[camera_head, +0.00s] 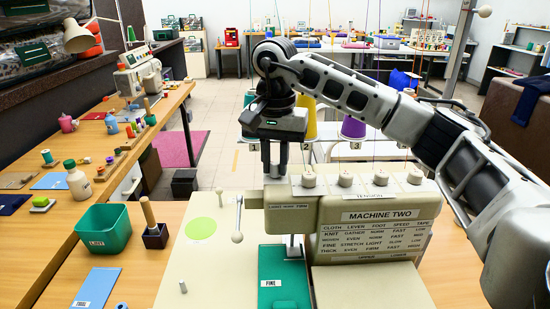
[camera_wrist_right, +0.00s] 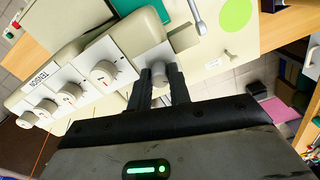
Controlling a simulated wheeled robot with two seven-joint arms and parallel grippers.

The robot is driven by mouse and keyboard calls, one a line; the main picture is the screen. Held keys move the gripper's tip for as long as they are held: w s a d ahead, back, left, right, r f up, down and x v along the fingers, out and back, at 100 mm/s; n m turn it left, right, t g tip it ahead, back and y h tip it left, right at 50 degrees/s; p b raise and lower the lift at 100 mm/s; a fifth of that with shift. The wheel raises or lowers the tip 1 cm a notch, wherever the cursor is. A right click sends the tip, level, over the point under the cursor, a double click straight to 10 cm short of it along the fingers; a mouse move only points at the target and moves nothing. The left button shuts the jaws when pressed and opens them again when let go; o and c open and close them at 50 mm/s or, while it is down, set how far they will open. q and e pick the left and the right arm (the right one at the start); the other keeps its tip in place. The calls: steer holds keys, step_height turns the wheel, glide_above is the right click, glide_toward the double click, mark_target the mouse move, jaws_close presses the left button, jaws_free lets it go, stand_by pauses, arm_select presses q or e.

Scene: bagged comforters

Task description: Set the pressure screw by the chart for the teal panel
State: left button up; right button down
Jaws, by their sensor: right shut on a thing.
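The machine head labelled MACHINE TWO (camera_head: 384,214) stands right of centre. The teal panel (camera_head: 285,264), labelled FINE, lies under its foot. The chart (camera_head: 375,238) has columns for cloth, lever, foot, speed and tape; its FINE row appears to read LIGHT under foot. My right gripper (camera_head: 275,170) points down at the head's left end, above a small scale that seems to read light, norm, firm. In the wrist view my right gripper (camera_wrist_right: 161,88) is shut on the grey pressure screw (camera_wrist_right: 158,69). Its pointer and exact setting cannot be made out. My left gripper is out of view.
Several white tension dials (camera_head: 345,179) line the head's top, right of my gripper. A lever with a ball end (camera_head: 238,236) hangs at the left. A green bin (camera_head: 104,231) and a wooden-handled tool (camera_head: 149,216) stand on the left. Coloured thread cones (camera_head: 353,128) stand behind.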

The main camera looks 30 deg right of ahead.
mark_target(275, 163)
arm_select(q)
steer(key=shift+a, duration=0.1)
arm_select(e)
steer(key=n, duration=0.6)
stand_by(0.4)
steer(key=c, duration=1.3)
jaws_free()
steer(key=shift+r, duration=0.1)
arm_select(q)
steer(key=p, duration=0.1)
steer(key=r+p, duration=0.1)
steer(key=p, duration=0.1)
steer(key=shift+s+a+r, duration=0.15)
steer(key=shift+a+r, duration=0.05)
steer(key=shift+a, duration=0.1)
arm_select(e)
step_height(275, 163, up, 16)
